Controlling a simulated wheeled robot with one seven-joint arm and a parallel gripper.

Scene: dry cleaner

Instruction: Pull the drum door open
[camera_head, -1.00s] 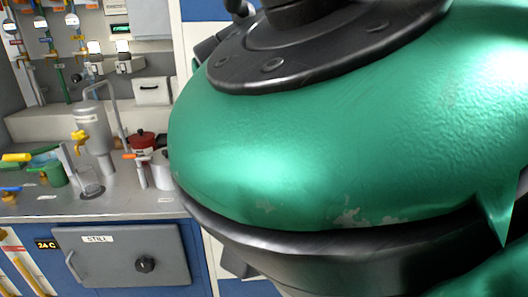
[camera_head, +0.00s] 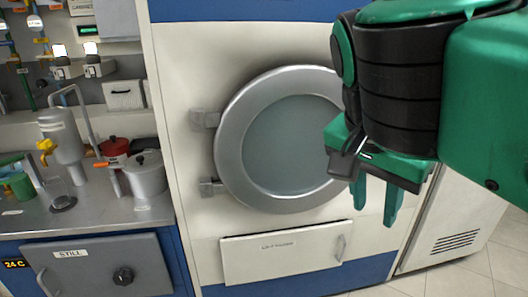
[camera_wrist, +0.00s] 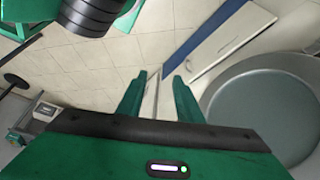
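The drum door (camera_head: 232,150) is a round silver ring with a grey glass pane, on the white machine front, and it looks shut. Its hinges (camera_head: 207,187) are on the left side. The door's right edge is hidden behind my arm, and I see no handle on it. My gripper (camera_head: 376,205) is green and hangs in front of the door's right side, fingers pointing down. In the wrist view my gripper (camera_wrist: 160,82) has its two fingers apart with nothing between them. There the door (camera_wrist: 215,85) lies to the right of the fingers.
A white lower panel (camera_head: 275,262) with a small handle is below the door. On the left stand a metal counter (camera_head: 110,222) with pots and a grey STILL door (camera_head: 95,262). A white vented cabinet (camera_head: 450,225) is at right. Tiled floor is clear at lower right.

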